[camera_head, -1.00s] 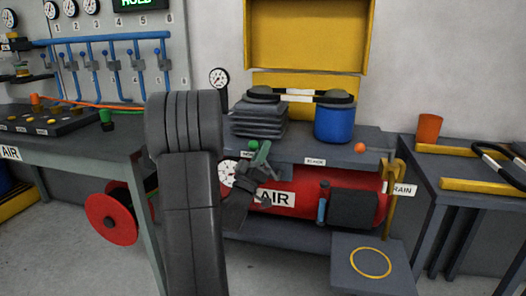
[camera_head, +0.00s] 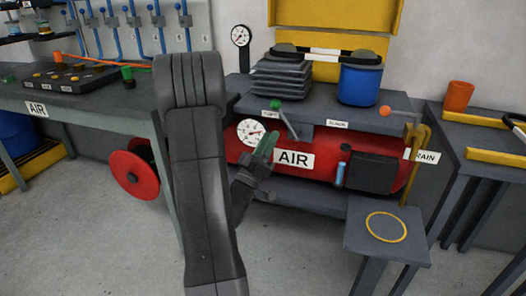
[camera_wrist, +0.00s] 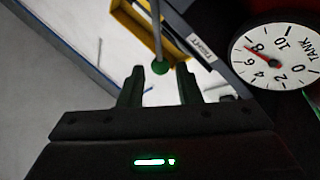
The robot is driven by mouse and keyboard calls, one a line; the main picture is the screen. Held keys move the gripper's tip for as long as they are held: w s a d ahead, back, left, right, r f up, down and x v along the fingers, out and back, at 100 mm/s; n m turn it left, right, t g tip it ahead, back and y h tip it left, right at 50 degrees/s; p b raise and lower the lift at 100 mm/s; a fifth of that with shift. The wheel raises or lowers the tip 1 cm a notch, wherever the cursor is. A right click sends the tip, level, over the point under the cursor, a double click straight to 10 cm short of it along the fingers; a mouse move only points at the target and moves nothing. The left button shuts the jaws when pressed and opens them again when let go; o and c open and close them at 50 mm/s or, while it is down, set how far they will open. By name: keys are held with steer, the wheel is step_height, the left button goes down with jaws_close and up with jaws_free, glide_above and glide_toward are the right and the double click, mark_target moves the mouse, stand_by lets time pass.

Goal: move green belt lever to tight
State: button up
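The green-knobbed belt lever (camera_head: 276,104) stands at the front edge of the compressor bench. Its rod leans up and left, with the knob beside the left label, which appears to read TIGHT (camera_head: 271,114). The SLACK label (camera_head: 338,124) is farther right. My gripper (camera_head: 266,146) is below the knob, in front of the red tank and the lower rod. In the wrist view, the green knob (camera_wrist: 160,67) shows in the gap between the spread fingertips of my gripper (camera_wrist: 159,74). The fingers are apart and not closed on it.
The red air tank (camera_head: 240,150) with its gauge (camera_head: 250,131) lies under the bench. An orange-knobbed lever (camera_head: 385,111) is to the right. A blue canister (camera_head: 360,84) and stacked grey plates (camera_head: 282,80) stand behind. A red reel (camera_head: 133,176) is at left.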

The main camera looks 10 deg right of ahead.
steer(key=shift+v, duration=1.75)
steer(key=x, duration=1.4)
steer(key=shift+s, duration=0.1)
